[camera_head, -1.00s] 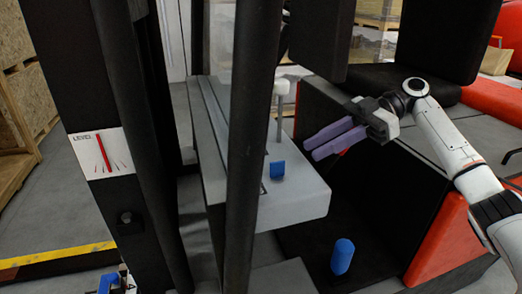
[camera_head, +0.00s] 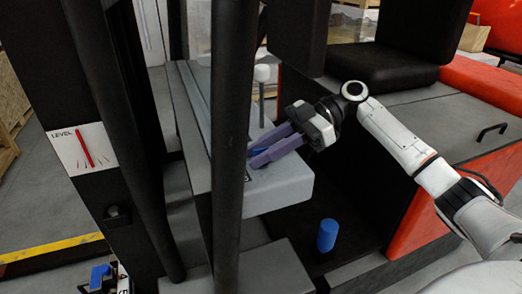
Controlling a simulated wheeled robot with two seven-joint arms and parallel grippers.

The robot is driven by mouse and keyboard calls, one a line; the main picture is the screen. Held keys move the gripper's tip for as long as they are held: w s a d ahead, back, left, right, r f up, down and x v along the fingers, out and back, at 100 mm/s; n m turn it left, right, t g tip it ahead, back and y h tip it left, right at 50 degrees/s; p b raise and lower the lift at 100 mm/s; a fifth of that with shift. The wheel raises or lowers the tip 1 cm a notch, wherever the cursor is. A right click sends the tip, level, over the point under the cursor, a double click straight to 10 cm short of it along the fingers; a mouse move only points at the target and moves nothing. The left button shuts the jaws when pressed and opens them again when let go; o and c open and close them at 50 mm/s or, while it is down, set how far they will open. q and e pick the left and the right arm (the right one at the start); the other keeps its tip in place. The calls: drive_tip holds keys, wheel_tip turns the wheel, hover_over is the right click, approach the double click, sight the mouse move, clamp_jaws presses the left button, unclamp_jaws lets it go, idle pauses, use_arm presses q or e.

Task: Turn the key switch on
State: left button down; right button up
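A small blue key-like knob (camera_head: 253,150) stands on top of the grey console (camera_head: 285,190), mostly hidden by purple fingers. My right gripper (camera_head: 255,154) reaches in from the right. Its two purple fingers are apart, with the blue knob showing in the gap between their tips. I cannot tell whether they touch it.
A white-topped lever (camera_head: 262,74) rises from the console behind the fingers. A dark upright post (camera_head: 228,120) stands close left of the fingertips. A blue cylinder (camera_head: 327,235) stands below the console. A black seat (camera_head: 375,66) is behind my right arm.

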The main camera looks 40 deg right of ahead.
clamp_jaws()
